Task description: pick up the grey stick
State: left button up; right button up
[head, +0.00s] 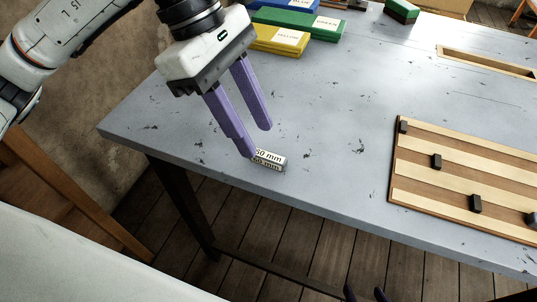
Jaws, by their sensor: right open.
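A short grey stick (271,163) with "mm" labels on its top and side lies on the table near its front edge. The first digit of the label is hard to read. My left gripper (258,142) has purple fingers spread apart and points down at the stick. Its nearer fingertip is at the stick's left end; I cannot tell whether it touches. The other fingertip is farther back, behind the stick, with bare table between. My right gripper (366,294) shows only as two separate dark fingertips at the bottom edge, below the table, with nothing seen between them.
The grey table (330,120) is clear around the stick. A wooden board (465,180) with light strips and several dark blocks lies at the right. Yellow (278,39), green (308,23) and blue boxes stand behind the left gripper. A slotted wooden frame (490,62) is at the back right.

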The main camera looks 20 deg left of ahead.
aim_at(267, 155)
pick_arm(q)
jog(key=x, duration=0.4)
grip_shut()
